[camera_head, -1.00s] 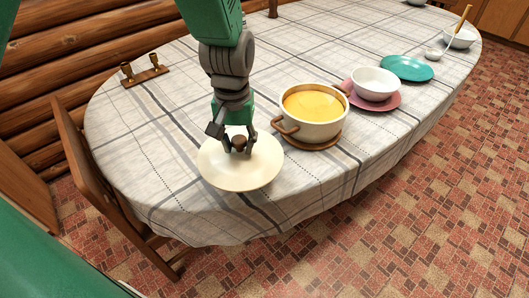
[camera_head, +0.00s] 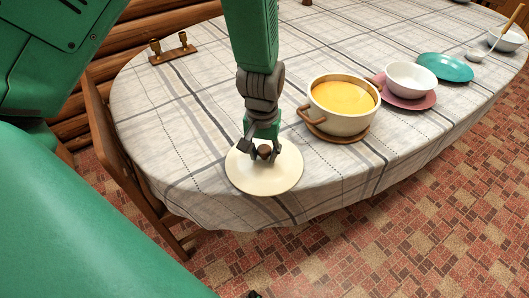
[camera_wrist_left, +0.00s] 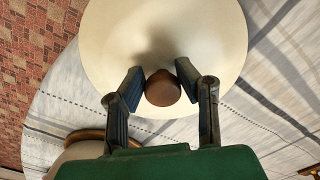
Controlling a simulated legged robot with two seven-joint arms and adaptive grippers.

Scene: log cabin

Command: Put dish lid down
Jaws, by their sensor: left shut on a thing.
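The dish lid (camera_head: 264,178) is a round cream disc with a brown knob (camera_head: 264,152). It is at the front edge of the table, left of the pot. My left gripper (camera_head: 263,150) comes down from above and is shut on the knob. The left wrist view shows the lid (camera_wrist_left: 165,35) and the knob (camera_wrist_left: 162,88) between my left gripper's fingers (camera_wrist_left: 160,85). I cannot tell whether the lid touches the cloth. The open pot (camera_head: 343,103) of yellow soup stands on a brown trivet, right of the lid. My right gripper is not in view.
The oval table (camera_head: 210,120) has a checked cloth. A candle holder (camera_head: 173,51) is at far left. A wooden chair (camera_head: 115,150) adjoins the table's left edge. Cloth left of the lid is clear.

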